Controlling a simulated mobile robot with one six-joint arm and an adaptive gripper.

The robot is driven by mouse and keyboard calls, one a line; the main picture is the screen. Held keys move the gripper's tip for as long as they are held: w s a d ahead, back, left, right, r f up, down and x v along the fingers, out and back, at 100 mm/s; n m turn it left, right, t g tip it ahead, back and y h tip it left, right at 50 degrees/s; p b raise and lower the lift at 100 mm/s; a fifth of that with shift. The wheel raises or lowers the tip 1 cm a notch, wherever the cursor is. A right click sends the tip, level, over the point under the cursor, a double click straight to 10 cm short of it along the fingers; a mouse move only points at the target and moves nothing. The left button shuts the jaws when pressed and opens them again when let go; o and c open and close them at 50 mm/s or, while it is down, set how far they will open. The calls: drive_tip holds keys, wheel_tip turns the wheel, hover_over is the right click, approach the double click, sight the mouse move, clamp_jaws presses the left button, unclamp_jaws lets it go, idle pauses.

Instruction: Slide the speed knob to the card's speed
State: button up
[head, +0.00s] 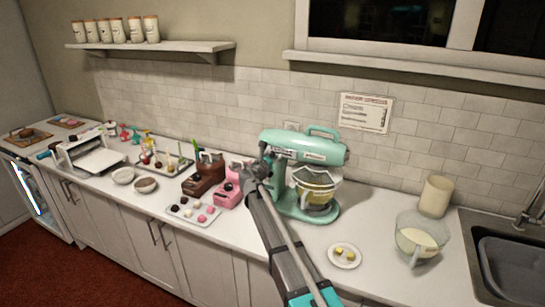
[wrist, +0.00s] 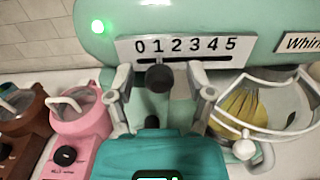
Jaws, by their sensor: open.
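The teal stand mixer (head: 305,150) stands on the counter, and its side fills the top of the wrist view (wrist: 190,18). Its white speed scale (wrist: 225,47) reads 0 to 5 above a dark slot. The dark round speed knob (wrist: 159,78) appears below the 1. My gripper (wrist: 162,92) is open, with one finger on each side of the knob and visible gaps between. In the head view my gripper (head: 262,168) is at the mixer's left side, where the knob is hidden. The card (head: 364,113) hangs on the tiles; its writing is too small to read.
A wire guard (wrist: 262,128) and the mixing bowl (head: 318,190) are right of my gripper. A pink machine (wrist: 82,135) and a brown one (wrist: 20,120) stand left. A green light (wrist: 97,26) glows on the mixer. A small plate (head: 344,256) lies in front.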

drive_tip(key=shift+c, duration=0.3)
clamp_jaws()
drive_tip(key=shift+s, duration=0.2)
